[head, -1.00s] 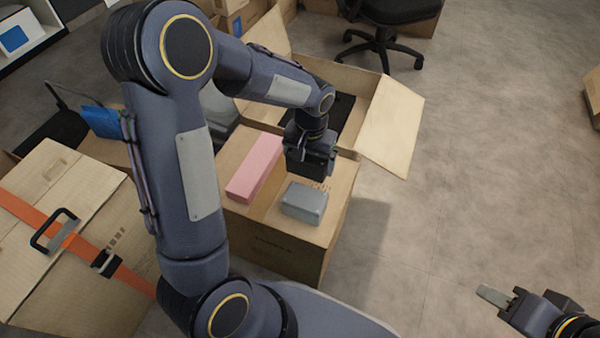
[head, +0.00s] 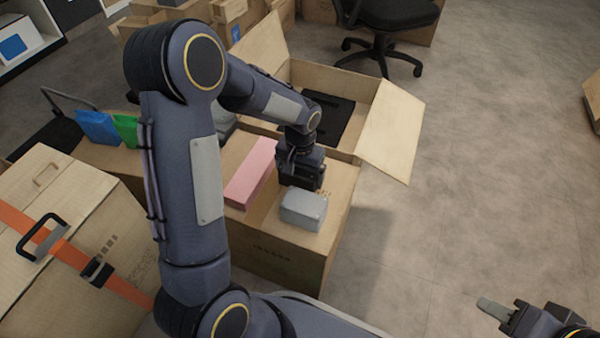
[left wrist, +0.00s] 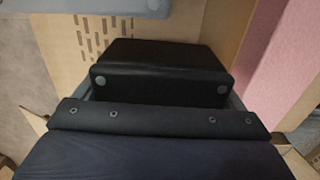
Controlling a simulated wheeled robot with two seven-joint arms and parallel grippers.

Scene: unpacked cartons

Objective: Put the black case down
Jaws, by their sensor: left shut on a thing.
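The black case (left wrist: 160,68) fills the middle of the left wrist view, held in the jaws of my left gripper (head: 301,176). In the head view the case (head: 300,180) is small and dark and hard to separate from the gripper. It is over the top of a closed carton (head: 262,250), between a pink block (head: 250,173) and a grey box (head: 304,208). I cannot tell whether the case touches the carton top. My right gripper (head: 497,312) is at the lower right, over the floor, away from the cartons; its jaw opening is unclear.
An open carton (head: 388,135) with a flat black thing (head: 335,116) inside stands just behind. A strapped carton (head: 60,260) stands at the left, with blue (head: 97,126) and green (head: 126,129) items behind it.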

